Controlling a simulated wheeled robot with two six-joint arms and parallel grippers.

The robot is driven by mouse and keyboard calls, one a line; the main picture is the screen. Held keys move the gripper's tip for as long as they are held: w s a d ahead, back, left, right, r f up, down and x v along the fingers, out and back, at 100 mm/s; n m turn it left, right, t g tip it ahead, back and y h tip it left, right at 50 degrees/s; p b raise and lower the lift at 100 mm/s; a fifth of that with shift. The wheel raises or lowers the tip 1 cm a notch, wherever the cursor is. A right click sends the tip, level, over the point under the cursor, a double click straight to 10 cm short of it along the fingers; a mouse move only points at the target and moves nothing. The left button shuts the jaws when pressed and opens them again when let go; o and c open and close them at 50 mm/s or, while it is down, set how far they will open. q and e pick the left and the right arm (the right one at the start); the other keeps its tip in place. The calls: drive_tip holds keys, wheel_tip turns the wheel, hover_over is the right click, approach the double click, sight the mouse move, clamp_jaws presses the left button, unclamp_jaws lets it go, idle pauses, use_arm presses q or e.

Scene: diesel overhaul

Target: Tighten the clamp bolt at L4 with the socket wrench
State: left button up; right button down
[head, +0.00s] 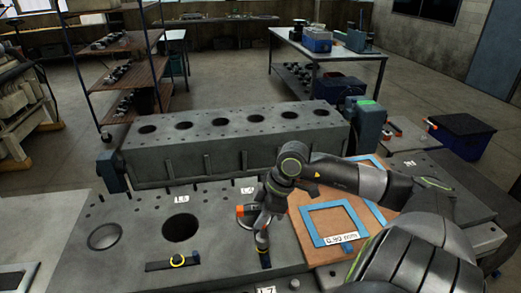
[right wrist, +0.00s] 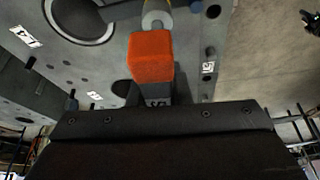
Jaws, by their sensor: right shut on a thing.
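My right gripper (head: 262,228) reaches down over the grey engine deck (head: 130,270) and is shut on the socket wrench. The wrench's orange block-like handle (right wrist: 151,57) shows in the right wrist view, with a pale metal end beyond it. That end lies by a yellow ring (right wrist: 157,4) at the top edge; contact with a bolt cannot be told. My left gripper is not in view.
An open bore (head: 180,228) and a shallower recess (head: 103,236) lie left of the gripper. A long block with several bores (head: 230,150) stands behind. A wooden board with blue frames (head: 300,225) lies right, under my right arm. Deck at front left is mostly clear.

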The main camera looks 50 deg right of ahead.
drive_tip(key=n+g+y+b, duration=0.1)
drive_tip(key=n+b, duration=0.1)
drive_tip(key=n, duration=0.2)
drive_tip(key=shift+f, duration=0.1)
drive_tip(key=n+b, duration=0.2)
drive_tip(key=n+g+b, duration=0.1)
drive_tip(key=shift+s+a+f+n+g+b, duration=0.1)
drive_tip(key=shift+s+n+g+b, duration=0.05)
drive_tip(key=shift+n+g+b, duration=0.2)
drive_tip(key=n+b, duration=0.1)
drive_tip(key=n, duration=0.1)
drive_tip(key=n+g+b, duration=0.1)
drive_tip(key=n+b, duration=0.1)
drive_tip(key=shift+s+g, duration=0.1)
drive_tip(key=shift+g, duration=0.15)
drive_tip(key=shift+a+n+g+b, duration=0.1)
drive_tip(key=shift+n+g+b, duration=0.2)
drive_tip(key=shift+n+b, duration=0.35)
drive_tip(key=shift+r, duration=0.2)
drive_tip(key=shift+s, duration=0.1)
